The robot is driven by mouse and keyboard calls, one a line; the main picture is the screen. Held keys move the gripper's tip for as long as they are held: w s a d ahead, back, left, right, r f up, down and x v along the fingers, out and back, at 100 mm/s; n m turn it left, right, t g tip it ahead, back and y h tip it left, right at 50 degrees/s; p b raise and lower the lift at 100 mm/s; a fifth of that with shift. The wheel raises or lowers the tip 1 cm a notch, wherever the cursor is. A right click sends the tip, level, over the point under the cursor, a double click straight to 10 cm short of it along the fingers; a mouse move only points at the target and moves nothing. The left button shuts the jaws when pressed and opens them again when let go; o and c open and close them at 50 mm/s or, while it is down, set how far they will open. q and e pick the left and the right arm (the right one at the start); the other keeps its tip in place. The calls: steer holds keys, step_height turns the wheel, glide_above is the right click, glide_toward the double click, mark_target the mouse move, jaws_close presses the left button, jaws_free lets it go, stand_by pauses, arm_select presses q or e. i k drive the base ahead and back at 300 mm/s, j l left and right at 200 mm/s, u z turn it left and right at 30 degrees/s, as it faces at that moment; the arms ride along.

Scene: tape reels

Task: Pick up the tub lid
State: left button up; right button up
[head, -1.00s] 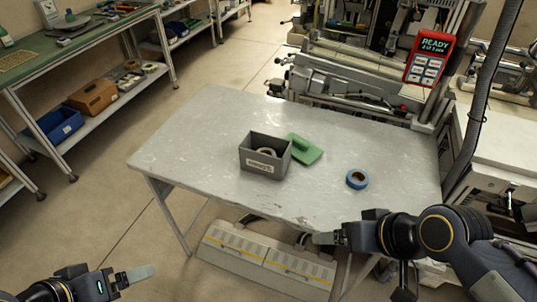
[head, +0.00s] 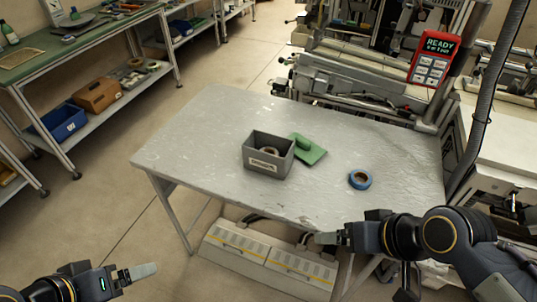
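The green tub lid (head: 309,151) lies on the grey table, just behind and right of the grey tub, with a raised handle on top. The tub (head: 267,162) is open, bears a white label on its front and holds a tape reel (head: 269,152). A blue tape reel (head: 360,179) lies flat on the table to the right. My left gripper (head: 146,271) is at the lower left, off the table and far from the lid. My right gripper (head: 325,238) is by the table's front edge, in front of the tub and lid. Whether either gripper is open is unclear.
The grey table (head: 199,142) is clear on its left and at the back. A machine with a red control panel (head: 434,58) stands behind it. A green-topped workbench (head: 75,39) stands at the left.

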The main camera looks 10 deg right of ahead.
mark_target(309, 152)
steer(key=i+j+z, duration=0.65)
steer(key=i+j, duration=0.15)
